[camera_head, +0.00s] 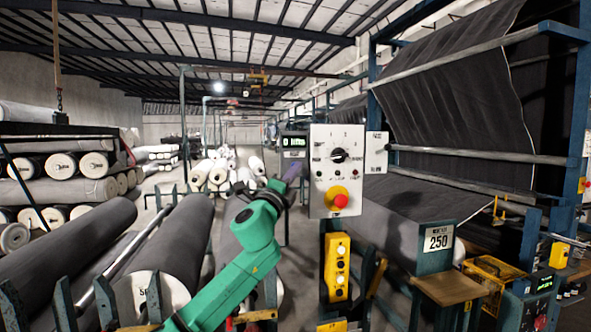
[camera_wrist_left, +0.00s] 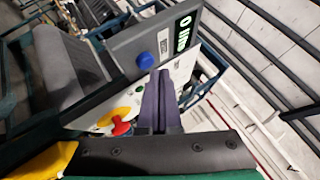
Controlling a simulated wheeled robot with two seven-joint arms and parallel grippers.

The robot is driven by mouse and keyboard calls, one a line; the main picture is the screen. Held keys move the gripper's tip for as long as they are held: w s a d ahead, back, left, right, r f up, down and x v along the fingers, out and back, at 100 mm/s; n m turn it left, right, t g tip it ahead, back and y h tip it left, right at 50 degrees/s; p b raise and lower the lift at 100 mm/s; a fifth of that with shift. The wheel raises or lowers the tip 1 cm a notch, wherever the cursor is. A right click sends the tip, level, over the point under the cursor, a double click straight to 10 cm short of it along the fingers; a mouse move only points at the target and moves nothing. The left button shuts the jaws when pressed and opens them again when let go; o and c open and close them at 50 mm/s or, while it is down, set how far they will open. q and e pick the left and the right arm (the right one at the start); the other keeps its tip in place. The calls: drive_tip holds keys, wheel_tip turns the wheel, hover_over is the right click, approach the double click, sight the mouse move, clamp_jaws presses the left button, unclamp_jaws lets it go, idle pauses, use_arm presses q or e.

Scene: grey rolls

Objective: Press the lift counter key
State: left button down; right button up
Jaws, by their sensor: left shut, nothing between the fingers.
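The lift counter (camera_head: 292,153) is a grey box behind and left of the white control panel in the head view. Its display (camera_head: 293,141) reads "0 lifts". In the left wrist view the counter (camera_wrist_left: 125,50) appears tilted, with a round blue key (camera_wrist_left: 145,61) beside a small white label. My left gripper (camera_head: 293,170) is shut and empty, its purple fingers just below the counter. In the left wrist view the fingertips (camera_wrist_left: 160,74) are close to the blue key; I cannot tell whether they touch it. The key is not clear in the head view. My right gripper is not in view.
A white panel (camera_head: 322,187) with a dial and a red knob (camera_head: 340,201) on yellow stands right of my left gripper. A yellow button box (camera_head: 337,268) hangs below it. Grey rolls (camera_head: 180,245) lie on blue racks to the left; a fabric frame stands right.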

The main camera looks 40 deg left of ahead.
use_arm(q)
drive_tip(key=shift+s+d, duration=0.1)
drive_tip(key=shift+d, duration=0.1)
drive_tip(key=s+d, duration=0.1)
drive_tip(key=d, duration=0.1)
drive_tip(key=s+d+b, duration=0.1)
drive_tip(key=d, duration=0.1)
drive_tip(key=shift+s, duration=0.4)
idle(0.7)
